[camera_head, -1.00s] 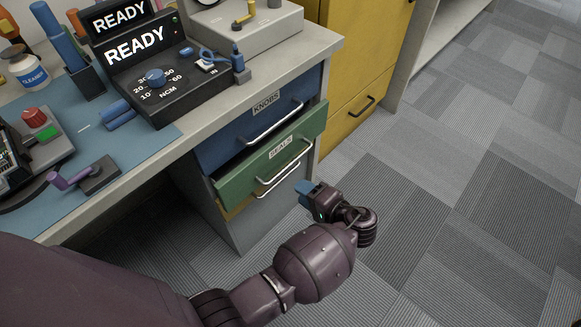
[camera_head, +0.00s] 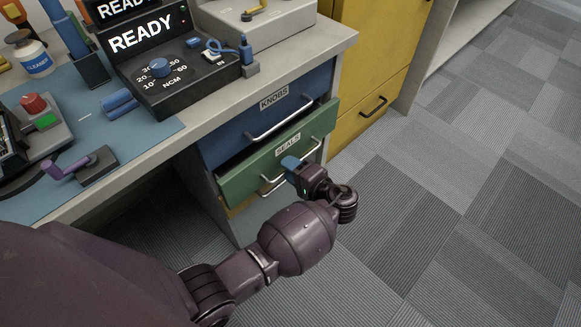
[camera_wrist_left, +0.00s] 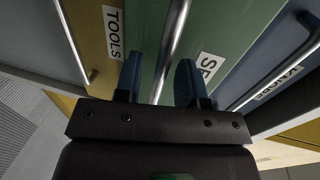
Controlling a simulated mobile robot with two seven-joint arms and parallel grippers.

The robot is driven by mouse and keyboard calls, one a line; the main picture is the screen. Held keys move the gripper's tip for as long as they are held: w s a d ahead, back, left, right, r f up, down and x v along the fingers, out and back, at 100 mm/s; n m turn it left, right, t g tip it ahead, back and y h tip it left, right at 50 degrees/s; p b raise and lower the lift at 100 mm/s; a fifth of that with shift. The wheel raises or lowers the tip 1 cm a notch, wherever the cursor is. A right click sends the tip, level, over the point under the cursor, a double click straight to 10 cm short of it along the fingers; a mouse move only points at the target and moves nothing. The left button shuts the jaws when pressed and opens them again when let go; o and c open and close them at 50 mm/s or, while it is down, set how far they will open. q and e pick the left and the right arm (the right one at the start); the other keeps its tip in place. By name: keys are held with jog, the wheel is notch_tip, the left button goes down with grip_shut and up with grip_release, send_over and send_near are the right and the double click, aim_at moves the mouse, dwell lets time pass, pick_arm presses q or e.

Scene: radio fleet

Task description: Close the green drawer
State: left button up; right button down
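The green drawer (camera_head: 240,178), labelled SEALS, stands partly pulled out beneath the blue KNOBS drawer. It has a silver bar handle. My left gripper (camera_head: 290,165) is in front of the green drawer's face at the handle and hides part of it. In the left wrist view the green drawer (camera_wrist_left: 225,30) fills the upper middle. Its silver handle (camera_wrist_left: 173,40) runs between the two blue fingertips of my left gripper (camera_wrist_left: 158,82), which are apart with a gap on each side of the bar. My right gripper is not in view.
The blue drawer (camera_head: 235,130) above looks shut. A yellow TOOLS drawer (camera_wrist_left: 95,35) lies below the green one. A yellow cabinet (camera_head: 375,60) stands to the right. The desk top (camera_head: 195,122) holds a READY device. Carpeted floor (camera_head: 430,200) at right is clear.

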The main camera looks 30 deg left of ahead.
pick_arm(q)
jog(key=shift+w+a, duration=0.1)
jog(key=shift+a, duration=0.15)
jog(key=shift+c, duration=0.3)
grip_shut()
jog(key=shift+a, duration=0.1)
